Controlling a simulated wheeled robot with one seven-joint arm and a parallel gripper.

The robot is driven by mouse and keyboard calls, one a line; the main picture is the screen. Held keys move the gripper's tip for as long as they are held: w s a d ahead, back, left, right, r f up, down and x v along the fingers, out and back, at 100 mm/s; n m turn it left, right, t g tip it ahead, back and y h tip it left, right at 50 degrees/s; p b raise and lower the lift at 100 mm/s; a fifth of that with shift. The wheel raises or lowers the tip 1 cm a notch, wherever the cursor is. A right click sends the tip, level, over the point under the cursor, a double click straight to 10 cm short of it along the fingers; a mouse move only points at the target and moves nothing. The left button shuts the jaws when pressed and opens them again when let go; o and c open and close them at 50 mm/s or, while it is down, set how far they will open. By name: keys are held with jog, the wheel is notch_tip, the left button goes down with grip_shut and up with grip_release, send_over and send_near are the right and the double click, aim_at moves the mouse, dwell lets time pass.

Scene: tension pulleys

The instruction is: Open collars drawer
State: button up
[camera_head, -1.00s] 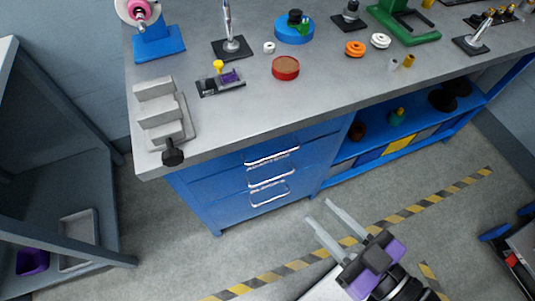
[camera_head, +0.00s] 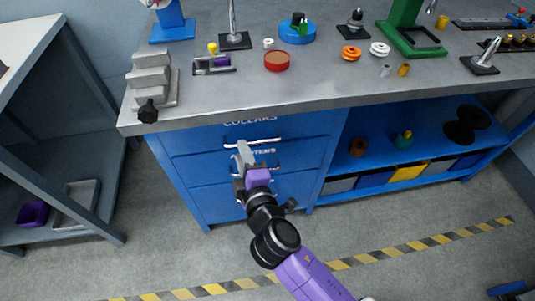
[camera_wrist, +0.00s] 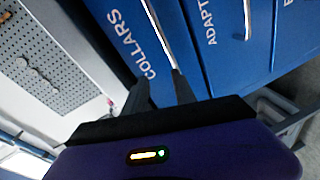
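The collars drawer (camera_head: 215,135) is the top drawer of the blue cabinet under the bench. It is closed, its label partly under the bench edge in the head view. The wrist view shows the same drawer front (camera_wrist: 125,22), marked COLLARS, with a bright bar handle (camera_wrist: 154,24). My gripper (camera_head: 244,150) is in front of the cabinet, just below the left part of the top handle (camera_head: 266,140). In the wrist view its two dark fingers (camera_wrist: 160,88) stand apart. The handle's end meets the right finger in the picture; I cannot tell whether they touch.
The second drawer (camera_wrist: 210,30), marked ADAPT..., has its handle (camera_wrist: 247,18) just below, partly hidden by my gripper in the head view. The grey bench top (camera_head: 320,85) overhangs the drawers. A blue open shelf (camera_head: 375,170) is to the right.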

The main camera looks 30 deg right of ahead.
aim_at(255, 143)
jog(key=shift+w+d+f+n+g+h, duration=0.2)
jog(key=shift+w+d+f+h, duration=0.15)
jog(key=shift+w+d+f, duration=0.45)
jog(key=shift+w+d+f+n+g+h, duration=0.2)
jog(key=shift+w+d+f+h, duration=0.25)
jog(key=shift+w+d, duration=0.65)
jog(key=shift+w+d+f+n+g+h, duration=0.2)
jog(key=shift+w+d+f+h, duration=0.1)
jog(key=shift+w+d+f, duration=0.6)
jog(key=shift+s+d+r, duration=0.1)
jog(key=shift+d+r, duration=0.05)
jog(key=shift+r, duration=0.05)
grip_shut()
